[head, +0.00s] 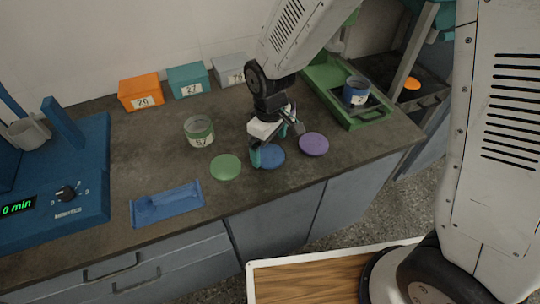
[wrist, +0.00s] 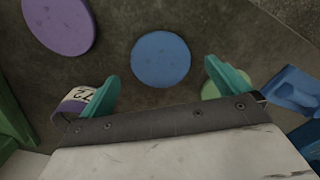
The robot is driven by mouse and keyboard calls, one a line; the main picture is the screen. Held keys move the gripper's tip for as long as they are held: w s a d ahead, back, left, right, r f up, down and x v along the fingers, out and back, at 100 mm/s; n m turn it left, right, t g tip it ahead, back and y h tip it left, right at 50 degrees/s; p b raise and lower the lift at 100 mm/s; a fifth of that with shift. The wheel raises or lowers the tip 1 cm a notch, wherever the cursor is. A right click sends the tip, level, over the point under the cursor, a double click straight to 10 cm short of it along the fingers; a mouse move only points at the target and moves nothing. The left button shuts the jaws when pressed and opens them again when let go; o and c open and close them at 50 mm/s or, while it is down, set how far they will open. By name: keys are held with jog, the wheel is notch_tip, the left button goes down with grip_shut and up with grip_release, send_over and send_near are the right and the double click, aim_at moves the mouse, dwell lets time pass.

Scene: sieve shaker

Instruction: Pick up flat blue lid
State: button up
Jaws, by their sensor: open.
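The flat blue lid (head: 269,156) lies on the dark counter near its front edge, between a green lid and a purple lid. In the wrist view the blue lid (wrist: 161,60) is a full round disc, ahead of the gap between my fingers. My gripper (head: 274,148) points down over the lid, with teal fingertips, and partly hides it in the head view. In the wrist view my gripper (wrist: 164,85) is open, with fingers spread to either side and nothing between them. I cannot tell the exact height above the lid.
The purple lid (head: 314,145) is close on the right; the green lid (head: 226,167) is left. A jar marked 57 (head: 199,131) stands behind. A blue flat holder (head: 167,204) lies front left. Several boxes (head: 188,80) line the wall.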

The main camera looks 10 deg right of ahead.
aim_at(269, 155)
jog(key=shift+f, duration=1.6)
jog(key=c, duration=1)
jog(key=shift+r, duration=0.1)
jog(key=shift+c, duration=0.2)
